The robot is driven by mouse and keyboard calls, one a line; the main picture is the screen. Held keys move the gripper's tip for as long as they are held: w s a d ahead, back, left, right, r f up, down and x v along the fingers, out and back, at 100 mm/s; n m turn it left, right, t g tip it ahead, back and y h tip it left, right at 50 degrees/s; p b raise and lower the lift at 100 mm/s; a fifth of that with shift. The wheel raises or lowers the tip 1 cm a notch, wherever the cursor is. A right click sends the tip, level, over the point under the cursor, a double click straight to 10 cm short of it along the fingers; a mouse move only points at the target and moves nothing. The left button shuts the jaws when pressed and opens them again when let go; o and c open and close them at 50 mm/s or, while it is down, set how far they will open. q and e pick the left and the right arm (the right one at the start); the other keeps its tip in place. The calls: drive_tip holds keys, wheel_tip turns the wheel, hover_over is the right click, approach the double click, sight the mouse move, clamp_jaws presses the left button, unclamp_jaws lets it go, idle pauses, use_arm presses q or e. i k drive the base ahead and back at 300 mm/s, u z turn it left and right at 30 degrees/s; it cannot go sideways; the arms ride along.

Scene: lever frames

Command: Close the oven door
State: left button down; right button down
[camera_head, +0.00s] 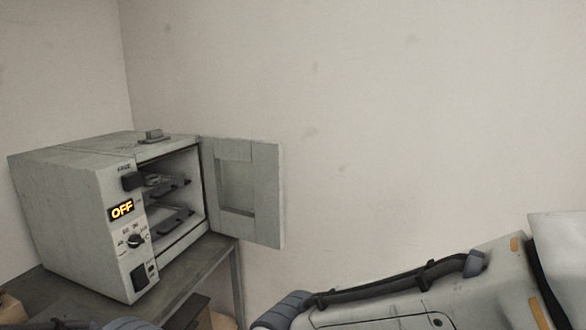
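The grey oven (80,210) stands on a metal table at the left. Its front panel has an orange "OFF" display, a dial and switches. The oven door (262,195) is hinged at the far right side of the opening and stands wide open, swung out to the right. The opening shows dark racks or trays inside. My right arm reaches in from the lower right, and a small part of my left arm shows at the bottom left edge. Neither gripper's fingers are in view, and neither arm is seen touching the door.
The grey table (190,278) under the oven has a bare strip in front of the opening. Plain walls (400,120) rise behind the oven and door. Brown box-like items (10,308) show at the lower left. The space right of the door, above my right arm, looks clear.

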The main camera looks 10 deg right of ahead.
sight(266, 226)
drive_tip(key=z, duration=0.75)
drive_tip(key=i, duration=0.95)
drive_tip(key=u, duration=0.55)
drive_tip(key=i, duration=0.55)
drive_tip(key=u, duration=0.6)
